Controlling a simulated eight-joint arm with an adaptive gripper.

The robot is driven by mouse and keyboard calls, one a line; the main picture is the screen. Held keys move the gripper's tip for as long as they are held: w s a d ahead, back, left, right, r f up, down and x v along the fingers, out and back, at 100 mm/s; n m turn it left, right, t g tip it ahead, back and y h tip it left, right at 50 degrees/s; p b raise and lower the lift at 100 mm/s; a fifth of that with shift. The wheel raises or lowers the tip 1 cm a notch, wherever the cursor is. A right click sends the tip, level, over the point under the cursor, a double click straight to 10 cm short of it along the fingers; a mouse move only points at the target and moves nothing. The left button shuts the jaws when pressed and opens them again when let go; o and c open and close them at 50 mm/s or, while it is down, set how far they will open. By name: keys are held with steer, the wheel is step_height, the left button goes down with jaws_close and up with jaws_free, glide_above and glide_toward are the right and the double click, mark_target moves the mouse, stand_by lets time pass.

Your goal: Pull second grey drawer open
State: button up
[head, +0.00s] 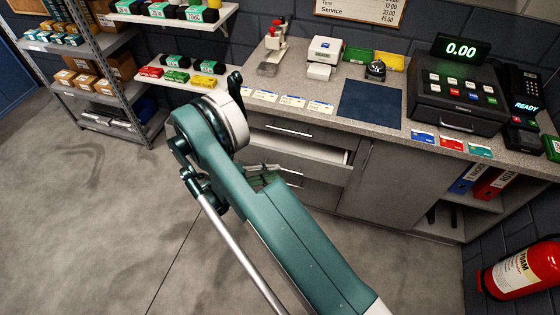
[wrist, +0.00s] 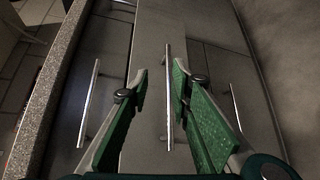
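The second grey drawer (head: 325,172) stands partly pulled out of the counter front, and its pale interior shows in the head view. In the wrist view its front (wrist: 150,40) runs down the middle, with a thin metal bar handle (wrist: 168,100). My gripper (wrist: 159,82) is open, with its two green fingers on either side of this handle. The handle lies nearer the right finger, and gaps show on both sides. In the head view my gripper (head: 262,177) is at the drawer front, partly hidden by my arm.
The top drawer (head: 275,123) above is shut; its handle (wrist: 90,100) shows left in the wrist view. A lower drawer's handle (wrist: 237,107) shows at right. The countertop (head: 330,120) overhangs the drawers. A fire extinguisher (head: 520,270) stands far right. Floor (head: 110,230) at left is clear.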

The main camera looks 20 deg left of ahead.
steer(key=w+d+r+n+g+y+p, duration=0.4)
steer(key=d+n+g+y, duration=0.1)
steer(key=shift+s+a+r+n+g+y+b, duration=0.2)
steer(key=shift+a+r+n+g+y+b, duration=0.3)
steer(key=shift+y+b, duration=0.65)
steer(key=shift+s+a+r+n+g+y+b, duration=0.25)
steer(key=shift+a+r+n+y+b, duration=0.3)
steer(key=shift+y+b, duration=0.6)
steer(key=shift+s+a+r+n+g+y+b, duration=0.15)
steer(key=shift+a+r+n+g+y+b, duration=0.5)
steer(key=shift+y, duration=0.85)
steer(key=shift+d+f, duration=0.1)
steer(key=shift+d, duration=0.05)
steer(key=shift+f, duration=0.1)
steer(key=shift+w+f+b, duration=0.25)
steer(key=shift+f+b, duration=0.05)
steer(key=shift+f, duration=0.95)
steer(key=shift+w+f+b, duration=0.25)
steer(key=shift+w+f, duration=0.05)
steer(key=shift+f, duration=0.95)
steer(key=shift+w+f+b, duration=0.25)
steer(key=shift+f+b, duration=0.05)
steer(key=shift+f, duration=0.95)
steer(key=shift+c, duration=0.5)
jaws_close()
